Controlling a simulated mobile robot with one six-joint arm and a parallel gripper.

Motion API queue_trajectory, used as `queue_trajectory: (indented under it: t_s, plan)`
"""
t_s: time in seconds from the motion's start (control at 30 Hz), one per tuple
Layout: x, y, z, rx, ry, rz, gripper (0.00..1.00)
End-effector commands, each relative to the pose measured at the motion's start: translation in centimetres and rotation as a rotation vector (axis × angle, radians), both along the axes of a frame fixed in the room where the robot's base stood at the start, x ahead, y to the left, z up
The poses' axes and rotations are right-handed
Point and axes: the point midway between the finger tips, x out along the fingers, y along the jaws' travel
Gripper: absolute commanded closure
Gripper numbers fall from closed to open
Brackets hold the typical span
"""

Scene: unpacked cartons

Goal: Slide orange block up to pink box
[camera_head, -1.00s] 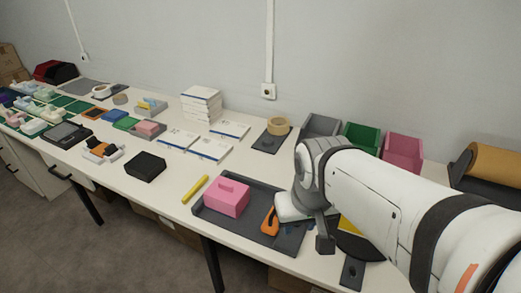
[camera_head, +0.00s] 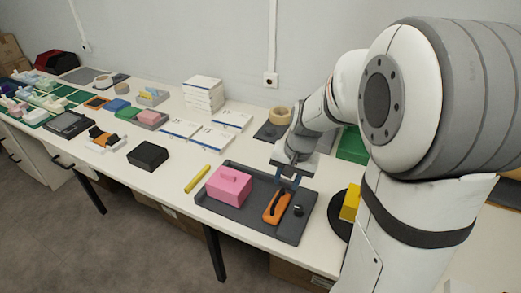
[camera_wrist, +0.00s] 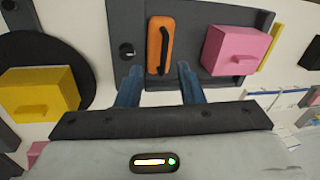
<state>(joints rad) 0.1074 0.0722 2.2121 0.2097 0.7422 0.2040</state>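The orange block (camera_head: 270,216) has a black handle on top and lies in a dark tray (camera_head: 238,218). The pink box (camera_head: 229,188) sits in the same tray, left of the block with a gap between them. My gripper (camera_head: 288,180) is open and empty, its blue fingers pointing down above the tray's back edge, behind the block. In the wrist view my gripper's fingers (camera_wrist: 157,72) are spread apart. The orange block (camera_wrist: 153,62) lies just beyond and between the fingertips, and the pink box (camera_wrist: 232,40) is to its right.
A small black knob (camera_head: 298,210) stands in the tray, right of the block. A yellow block (camera_head: 350,203) on a black disc is further right. A yellow bar (camera_head: 197,178) lies left of the tray. White boxes (camera_head: 203,95) and a tape roll (camera_head: 280,115) are behind.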

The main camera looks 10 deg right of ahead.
Motion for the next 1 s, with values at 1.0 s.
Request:
queue_trajectory:
  t_s: [1.0]
  plan:
    - [5.3, 0.3, -12.1, 0.052, 0.049, -0.158, 0.66]
